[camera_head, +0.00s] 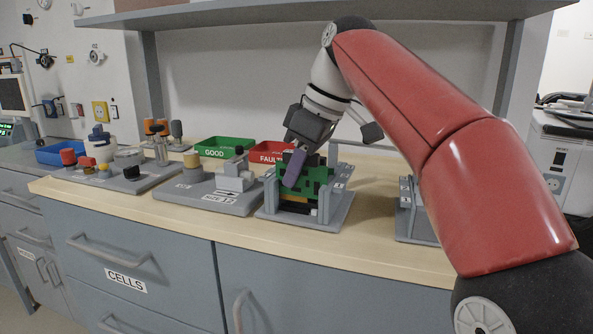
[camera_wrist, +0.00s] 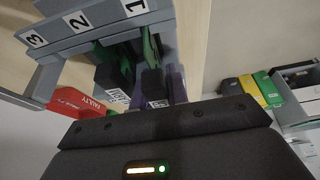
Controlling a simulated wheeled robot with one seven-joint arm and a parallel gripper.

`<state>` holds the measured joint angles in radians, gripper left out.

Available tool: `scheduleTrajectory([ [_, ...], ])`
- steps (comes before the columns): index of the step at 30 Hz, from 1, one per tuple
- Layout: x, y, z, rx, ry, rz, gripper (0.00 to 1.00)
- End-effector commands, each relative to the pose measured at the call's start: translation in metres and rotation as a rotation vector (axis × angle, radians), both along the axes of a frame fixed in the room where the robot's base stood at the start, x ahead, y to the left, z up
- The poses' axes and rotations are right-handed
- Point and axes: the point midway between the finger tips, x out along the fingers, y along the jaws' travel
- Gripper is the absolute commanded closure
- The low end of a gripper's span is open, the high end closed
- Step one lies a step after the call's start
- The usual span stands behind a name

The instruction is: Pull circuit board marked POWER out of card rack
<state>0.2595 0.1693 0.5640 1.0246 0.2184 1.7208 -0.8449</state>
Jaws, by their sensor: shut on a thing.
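The card rack (camera_head: 342,190) stands on the bench in the head view, with green circuit boards (camera_head: 318,176) upright in it. In the wrist view the rack (camera_wrist: 75,38) shows slot numbers 1, 2 and 3. My gripper (camera_head: 294,168) reaches down onto the rack from above. In the wrist view my purple-tipped gripper (camera_wrist: 146,92) is shut on a board with a black, white-labelled edge (camera_wrist: 152,84), near slot 1. A second black-edged board (camera_wrist: 107,76) is beside it. The labels are too small and tilted to read surely, so I cannot tell which is POWER.
A green GOOD tray (camera_head: 224,148) and a red FAULTY tray (camera_head: 268,152) stand behind the rack. A grey fixture (camera_head: 235,180) is to its left, and another grey base (camera_head: 415,222) to its right. A shelf (camera_head: 300,14) runs overhead.

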Motion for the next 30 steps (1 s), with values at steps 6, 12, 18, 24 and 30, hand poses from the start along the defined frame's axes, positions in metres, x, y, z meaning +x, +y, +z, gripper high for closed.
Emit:
scheduleTrajectory([
  [6,0.000,0.001,0.014,0.001,0.000,0.004,1.00],
  [12,0.001,0.001,0.026,0.001,-0.001,0.003,1.00],
  [18,0.000,0.000,0.037,0.001,0.000,0.002,1.00],
  [24,0.001,0.001,0.051,0.002,-0.001,0.006,1.00],
  [30,0.000,0.001,0.061,0.001,0.000,0.004,1.00],
])
